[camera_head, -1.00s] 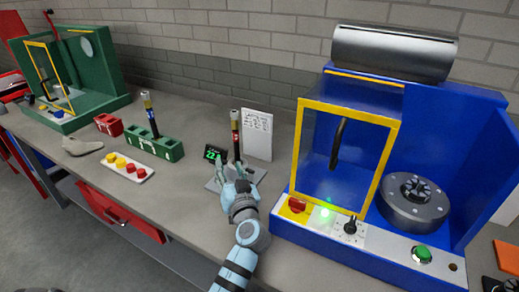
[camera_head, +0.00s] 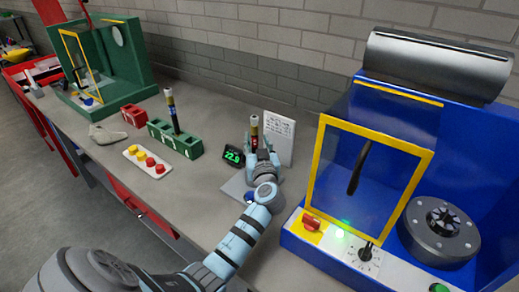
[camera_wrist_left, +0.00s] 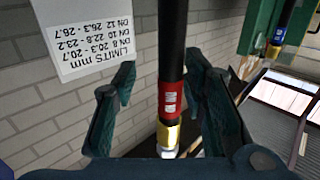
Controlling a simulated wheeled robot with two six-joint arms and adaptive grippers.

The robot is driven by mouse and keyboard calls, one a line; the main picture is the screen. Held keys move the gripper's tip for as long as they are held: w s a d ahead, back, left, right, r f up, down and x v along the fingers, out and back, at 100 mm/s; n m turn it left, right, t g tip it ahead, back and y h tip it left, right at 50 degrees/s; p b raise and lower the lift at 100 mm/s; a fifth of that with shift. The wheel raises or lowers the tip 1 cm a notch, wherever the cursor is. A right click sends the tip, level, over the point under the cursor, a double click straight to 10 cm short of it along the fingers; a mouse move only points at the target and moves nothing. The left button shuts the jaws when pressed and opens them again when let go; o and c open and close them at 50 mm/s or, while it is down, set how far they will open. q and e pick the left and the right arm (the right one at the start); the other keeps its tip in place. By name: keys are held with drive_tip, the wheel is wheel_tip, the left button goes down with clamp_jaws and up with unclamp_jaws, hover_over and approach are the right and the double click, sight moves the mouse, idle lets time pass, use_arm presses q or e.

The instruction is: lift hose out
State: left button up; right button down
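A hose (camera_head: 254,133) with a red band and a gold end stands upright at the gauge stand (camera_head: 236,186). Its foot is hidden behind my left gripper (camera_head: 262,158). In the left wrist view the black hose (camera_wrist_left: 172,45) runs between the two fingers of my left gripper (camera_wrist_left: 160,85). The fingers are open: a clear gap shows on the left side, while the right finger is close to the hose, and I cannot tell whether it touches. The gauge display (camera_head: 233,156) reads 22.9 in green. My right gripper is not in view.
A blue machine (camera_head: 470,150) with a yellow-framed guard (camera_head: 318,175) stands close on the right. A limits card (camera_head: 279,137) leans behind the hose. A second hose (camera_head: 172,110) stands in the green block (camera_head: 188,147). A button strip (camera_head: 147,162) lies left.

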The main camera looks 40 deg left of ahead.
use_arm(q)
drive_tip(key=shift+a+f, duration=0.1)
drive_tip(key=shift+a, duration=0.05)
drive_tip(key=shift+s, duration=0.2)
drive_tip(key=c, duration=0.3)
drive_tip(key=shift+s+r, duration=0.3)
drive_tip(key=shift+s, duration=0.1)
clamp_jaws()
drive_tip(key=shift+w, duration=0.1)
